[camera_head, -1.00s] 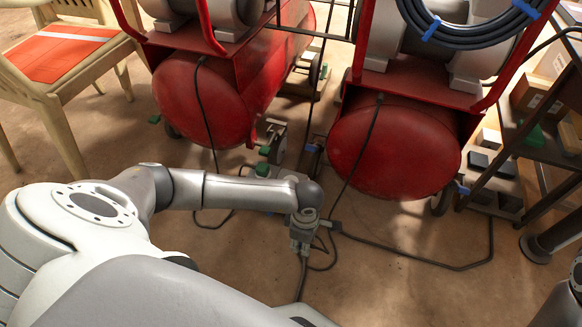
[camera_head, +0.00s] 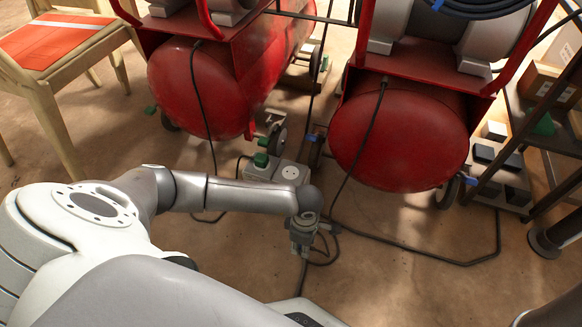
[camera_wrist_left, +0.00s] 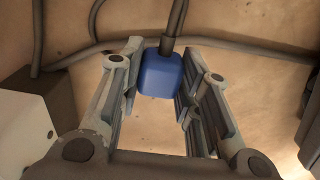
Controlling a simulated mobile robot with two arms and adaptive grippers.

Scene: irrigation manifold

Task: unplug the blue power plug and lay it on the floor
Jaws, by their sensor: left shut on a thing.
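The blue plug (camera_wrist_left: 160,75) sits between the fingertips of my left gripper (camera_wrist_left: 156,80) in the left wrist view, its dark cable running up. My left gripper is shut on it. In the head view the left gripper (camera_head: 302,240) points down over the floor; the blue plug cannot be made out there. A pale socket box (camera_head: 262,172) stands on the floor just beyond my left forearm, with a green plug (camera_head: 261,160) in it and a bare round socket beside that. The plug is apart from the box. My right gripper is out of view.
Two red compressor tanks (camera_head: 398,135) stand behind, with dark cables (camera_head: 430,258) across the floor. A wooden chair (camera_head: 60,85) is at the left and a dark shelf (camera_head: 515,120) at the right. Brown floor (camera_head: 400,285) is open right of the gripper.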

